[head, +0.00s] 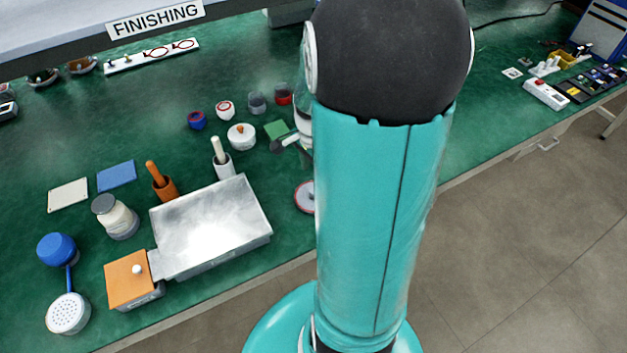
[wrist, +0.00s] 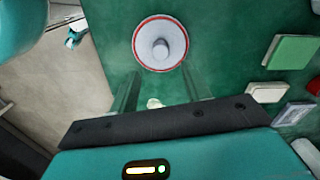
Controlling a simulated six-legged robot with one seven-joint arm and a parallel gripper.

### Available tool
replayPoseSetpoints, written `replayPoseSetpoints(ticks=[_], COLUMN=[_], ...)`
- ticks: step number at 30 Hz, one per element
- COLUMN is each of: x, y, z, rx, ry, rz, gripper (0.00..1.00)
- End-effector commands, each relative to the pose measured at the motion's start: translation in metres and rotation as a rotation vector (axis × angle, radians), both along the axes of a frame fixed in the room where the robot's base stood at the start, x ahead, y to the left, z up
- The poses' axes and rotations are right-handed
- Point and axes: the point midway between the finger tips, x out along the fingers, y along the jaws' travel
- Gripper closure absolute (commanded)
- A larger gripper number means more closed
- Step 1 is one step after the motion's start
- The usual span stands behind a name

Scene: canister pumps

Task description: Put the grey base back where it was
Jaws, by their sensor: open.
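A round pale grey disc with a red rim and a grey knob in its middle (wrist: 160,46) lies on the green bench in the wrist view, just beyond my fingertips. It appears to be the red-rimmed disc (head: 304,198) partly hidden by my arm in the head view. I cannot tell for sure whether it is the grey base. My gripper (wrist: 161,88) is open, its two fingers apart, with nothing held between them. A small pale thing (wrist: 154,103) shows between the fingers, lower down. My gripper is not clearly seen in the head view.
A silver metal box (head: 212,225) and an orange-topped box (head: 130,280) stand left of the disc. A white mortar and pestle (head: 222,158), a white lidded pot (head: 241,137) and a green block (head: 277,130) are nearby. The bench's front edge runs close to the disc.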

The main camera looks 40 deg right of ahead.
Motion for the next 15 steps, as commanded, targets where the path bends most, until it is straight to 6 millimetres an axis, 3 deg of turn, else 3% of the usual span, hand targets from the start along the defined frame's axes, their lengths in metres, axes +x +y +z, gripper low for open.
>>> replayPoseSetpoints(ticks=[6,15], x=[0.0,0.001], y=[0.0,0.004], z=[0.037,0.049], rx=[-0.001,-0.003], ry=[-0.002,-0.005], rz=[0.001,0.022], gripper=[0.52,0.52])
